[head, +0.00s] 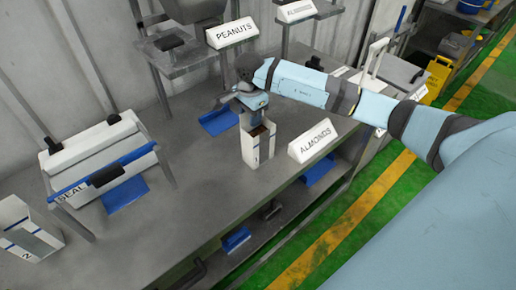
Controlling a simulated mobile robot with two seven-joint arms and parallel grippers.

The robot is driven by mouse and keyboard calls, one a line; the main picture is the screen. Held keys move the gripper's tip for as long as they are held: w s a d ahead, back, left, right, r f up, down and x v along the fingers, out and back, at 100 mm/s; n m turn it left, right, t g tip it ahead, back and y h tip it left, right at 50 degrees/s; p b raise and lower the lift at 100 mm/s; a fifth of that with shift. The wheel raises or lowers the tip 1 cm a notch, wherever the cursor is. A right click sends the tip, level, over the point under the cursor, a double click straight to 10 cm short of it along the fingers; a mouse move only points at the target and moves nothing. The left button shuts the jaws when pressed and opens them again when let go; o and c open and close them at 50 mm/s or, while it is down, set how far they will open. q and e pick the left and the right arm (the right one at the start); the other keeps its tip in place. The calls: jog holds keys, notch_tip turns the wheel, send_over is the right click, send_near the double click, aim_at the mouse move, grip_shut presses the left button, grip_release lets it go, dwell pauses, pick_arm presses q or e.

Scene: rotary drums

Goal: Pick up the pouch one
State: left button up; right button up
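A white open-topped pouch (258,152) with a dark mark on its side, perhaps a 1, stands upright on the grey metal table. Brown contents show at its top. My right gripper (255,118) points down at the top of this pouch, at its back edge. The fingers are small and partly hidden, so I cannot tell whether they grip it. Another white pouch marked 2 (28,238) stands at the left edge of the view. My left gripper is not in view.
A SEAL machine (100,150) with blue trays stands at left. An ALMONDS sign (312,141) stands just right of the pouch. A PEANUTS sign (232,33) is on a raised stand behind. The table (190,215) is clear in front.

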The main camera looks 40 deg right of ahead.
grip_shut()
dwell(1.5)
